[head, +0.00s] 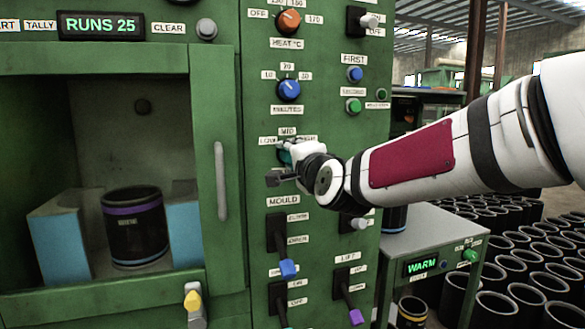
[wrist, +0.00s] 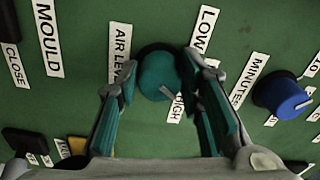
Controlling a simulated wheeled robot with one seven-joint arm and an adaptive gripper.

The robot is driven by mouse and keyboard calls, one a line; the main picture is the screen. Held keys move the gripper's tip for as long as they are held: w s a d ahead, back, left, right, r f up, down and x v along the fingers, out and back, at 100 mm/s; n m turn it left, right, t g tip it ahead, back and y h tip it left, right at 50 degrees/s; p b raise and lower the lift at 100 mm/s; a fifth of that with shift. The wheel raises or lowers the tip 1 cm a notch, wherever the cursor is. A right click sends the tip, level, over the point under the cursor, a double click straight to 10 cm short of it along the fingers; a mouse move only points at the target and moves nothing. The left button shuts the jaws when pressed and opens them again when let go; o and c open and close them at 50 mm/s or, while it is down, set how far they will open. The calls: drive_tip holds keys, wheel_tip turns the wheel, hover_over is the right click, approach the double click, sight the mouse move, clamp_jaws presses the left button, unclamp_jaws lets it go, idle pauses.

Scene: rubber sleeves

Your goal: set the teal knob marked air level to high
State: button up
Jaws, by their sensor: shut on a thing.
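The teal knob (wrist: 158,76) sits on the green panel between the two fingers of my gripper (wrist: 165,82) in the wrist view. My gripper is shut on it. The knob's pale pointer mark faces down and right in that view, towards the HIGH label (wrist: 177,106). The LOW label (wrist: 204,30) is above it, and the AIR LEVEL label (wrist: 120,55) is to its left, partly covered by a finger. The MID label shows above the knob in the head view (head: 287,131). There, my gripper (head: 280,168) hides most of the knob.
The blue minutes knob (head: 289,90) and the orange heat knob (head: 288,22) are above. Mould switches with a blue lever (head: 288,268) are below. A door handle (head: 220,180) stands to the left. Toggle switches and buttons (head: 354,74) line the right side.

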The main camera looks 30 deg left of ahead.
drive_tip(key=shift+m+b, duration=0.75)
drive_tip(key=shift+m, duration=0.25)
drive_tip(key=o, duration=1.2)
drive_tip(key=shift+c, duration=0.2)
drive_tip(key=shift+d, duration=0.15)
drive_tip(key=v, duration=1.1)
drive_tip(key=shift+s+d, duration=0.25)
drive_tip(key=shift+s, duration=0.1)
